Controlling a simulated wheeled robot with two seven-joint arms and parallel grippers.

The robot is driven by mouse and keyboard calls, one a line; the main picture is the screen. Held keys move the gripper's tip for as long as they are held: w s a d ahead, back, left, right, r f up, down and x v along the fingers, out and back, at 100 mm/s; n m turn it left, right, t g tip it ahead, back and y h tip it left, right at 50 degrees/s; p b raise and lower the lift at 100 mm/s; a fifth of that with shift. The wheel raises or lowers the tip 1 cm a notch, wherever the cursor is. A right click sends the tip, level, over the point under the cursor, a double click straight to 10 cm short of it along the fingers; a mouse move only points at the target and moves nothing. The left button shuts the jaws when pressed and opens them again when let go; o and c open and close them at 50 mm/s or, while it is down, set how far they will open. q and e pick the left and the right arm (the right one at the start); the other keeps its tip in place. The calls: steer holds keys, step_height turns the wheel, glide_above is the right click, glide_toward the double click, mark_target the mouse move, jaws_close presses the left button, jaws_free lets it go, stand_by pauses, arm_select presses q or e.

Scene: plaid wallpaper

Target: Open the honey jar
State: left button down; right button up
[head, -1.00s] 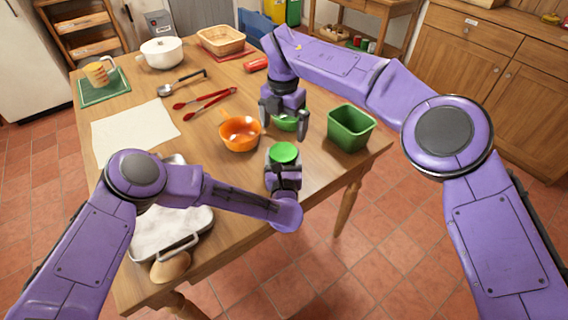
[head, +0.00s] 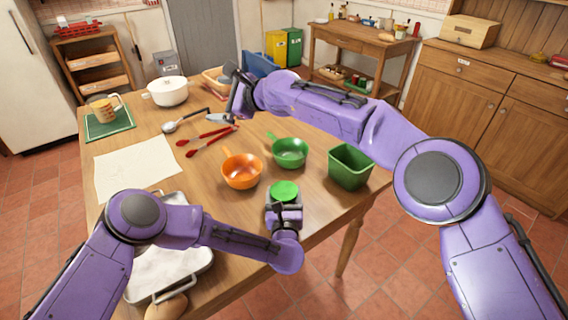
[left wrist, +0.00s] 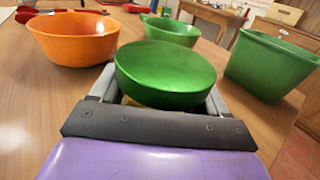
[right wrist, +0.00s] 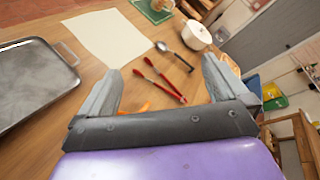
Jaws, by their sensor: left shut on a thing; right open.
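The honey jar's green lid (head: 284,190) shows near the table's right front edge. It sits on top of the jar, which stands upright and is mostly hidden by my gripper. In the left wrist view the lid (left wrist: 166,72) fills the space between the fingers, with a sliver of yellowish jar below it. My left gripper (head: 285,207) is shut on the jar just below the lid. My right gripper (head: 221,100) is open and empty, above the far part of the table, well away from the jar. Its spread fingers (right wrist: 160,92) show in the right wrist view.
An orange bowl (head: 241,177), a green bowl (head: 290,154) and a green bin (head: 349,169) stand close behind the jar. Red tongs (head: 205,140), a ladle (head: 171,127), a white pot (head: 168,96) and a baking tray (head: 205,262) are on the table. A pale cloth (head: 133,165) lies left.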

steer(key=s+d+f+n+g+h, duration=0.2)
steer(key=s+f+n+g+h, duration=0.1)
steer(key=s+f+n+g, duration=0.3)
steer(key=n+g+h, duration=0.2)
steer(key=n+h, duration=0.2)
steer(key=h, duration=0.5)
glide_above(284, 189)
step_height(284, 189, down, 7)
steer(key=shift+a+f, duration=0.1)
steer(key=shift+a, duration=0.05)
steer(key=shift+d+f, duration=0.2)
step_height(284, 189, down, 8)
steer(key=shift+r, duration=0.25)
